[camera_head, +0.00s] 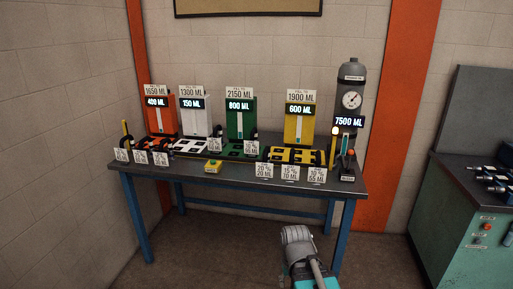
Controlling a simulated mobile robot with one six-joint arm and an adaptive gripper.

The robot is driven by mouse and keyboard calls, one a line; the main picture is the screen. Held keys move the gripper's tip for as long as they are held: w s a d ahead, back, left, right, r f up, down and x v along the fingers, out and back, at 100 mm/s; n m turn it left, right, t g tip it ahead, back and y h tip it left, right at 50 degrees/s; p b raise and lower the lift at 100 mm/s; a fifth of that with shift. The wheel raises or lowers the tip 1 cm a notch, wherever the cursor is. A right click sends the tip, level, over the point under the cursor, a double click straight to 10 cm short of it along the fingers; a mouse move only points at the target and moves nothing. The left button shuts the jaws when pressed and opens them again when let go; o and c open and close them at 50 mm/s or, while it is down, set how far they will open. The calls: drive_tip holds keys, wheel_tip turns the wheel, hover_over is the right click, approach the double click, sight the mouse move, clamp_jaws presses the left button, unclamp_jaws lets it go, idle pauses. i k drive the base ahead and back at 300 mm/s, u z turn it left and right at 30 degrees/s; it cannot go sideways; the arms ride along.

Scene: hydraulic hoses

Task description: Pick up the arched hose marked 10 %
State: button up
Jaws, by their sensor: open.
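A small white tag that appears to read 10 % and 55 ML (317,175) hangs at the table's front edge, right of the yellow station. I cannot clearly pick out an arched hose belonging to it; the shapes around it are too small. A slim upright yellow-orange piece (334,127) stands just behind and right of that tag. Part of my arm, grey and teal, shows at the bottom centre, in front of the table and well apart from the tags. No gripper fingers can be made out.
The blue-legged table (233,187) bears orange (160,108), white (194,100), green (240,118) and yellow (299,124) stations. A grey cylinder with a gauge (352,100) stands at its right end. A green cabinet (470,225) is at far right. Floor before the table is clear.

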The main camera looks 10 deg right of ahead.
sight(251, 147)
drive_tip(key=u, duration=0.1)
drive_tip(key=i, duration=1)
drive_tip(key=z, duration=0.1)
